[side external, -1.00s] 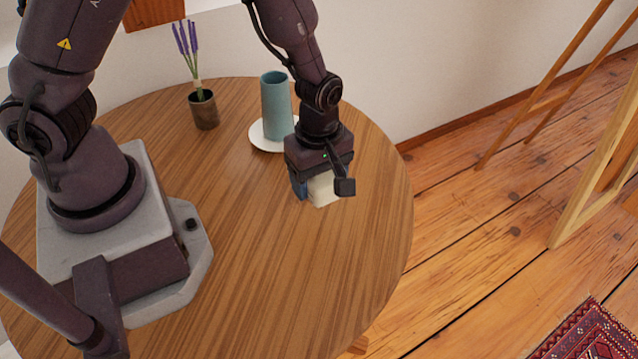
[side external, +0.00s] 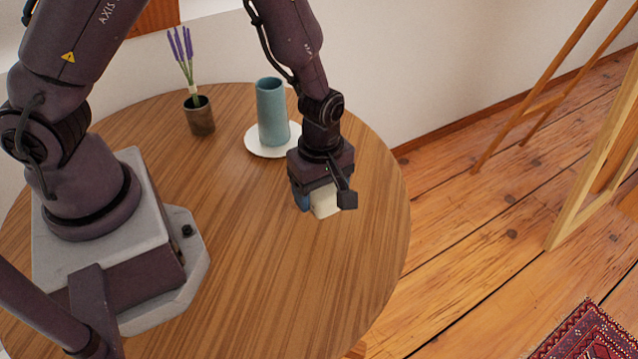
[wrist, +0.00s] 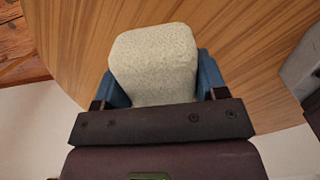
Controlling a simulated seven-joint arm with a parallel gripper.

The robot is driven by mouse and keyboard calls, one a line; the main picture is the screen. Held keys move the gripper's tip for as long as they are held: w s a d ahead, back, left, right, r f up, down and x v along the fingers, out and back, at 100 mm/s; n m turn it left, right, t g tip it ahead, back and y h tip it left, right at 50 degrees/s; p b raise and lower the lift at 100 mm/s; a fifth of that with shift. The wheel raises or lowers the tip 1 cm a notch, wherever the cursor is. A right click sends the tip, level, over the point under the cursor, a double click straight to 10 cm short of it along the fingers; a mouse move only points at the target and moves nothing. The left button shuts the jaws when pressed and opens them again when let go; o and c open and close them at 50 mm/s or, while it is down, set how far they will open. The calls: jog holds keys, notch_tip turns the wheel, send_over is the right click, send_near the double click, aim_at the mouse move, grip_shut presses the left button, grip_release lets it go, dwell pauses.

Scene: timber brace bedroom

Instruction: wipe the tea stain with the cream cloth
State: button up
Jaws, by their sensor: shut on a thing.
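The cream cloth (wrist: 155,60) is a thick, speckled, folded pad between the blue fingers of my gripper (wrist: 160,84). It also shows in the side external view (side external: 325,204), just below my gripper (side external: 318,200). My gripper is shut on the cloth and holds it over the right part of the round wooden table (side external: 240,270). I cannot tell whether the cloth touches the tabletop. No tea stain shows on the visible wood in either view; the spot under the cloth and gripper is hidden.
A teal cylindrical vase (side external: 272,112) stands on a white plate (side external: 262,146) just behind my gripper. A dark pot with lavender (side external: 200,116) stands farther left. The table's front and middle are clear. The table's right edge is near the gripper.

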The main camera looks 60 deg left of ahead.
jog(key=shift+f, duration=2.75)
jog(key=shift+a+f, duration=0.15)
jog(key=shift+f, duration=0.55)
jog(key=shift+a+r, duration=0.2)
jog(key=shift+a, duration=0.65)
jog(key=shift+c, duration=0.2)
jog(key=shift+a, duration=0.35)
jog(key=shift+a+f, duration=0.1)
jog(key=shift+a, duration=0.3)
jog(key=shift+a+r, duration=0.2)
jog(key=shift+a, duration=1.75)
jog(key=shift+d, duration=3.5)
jog(key=shift+d+r, duration=0.15)
jog(key=shift+d, duration=0.15)
jog(key=shift+a+r, duration=0.1)
jog(key=shift+r, duration=3.7)
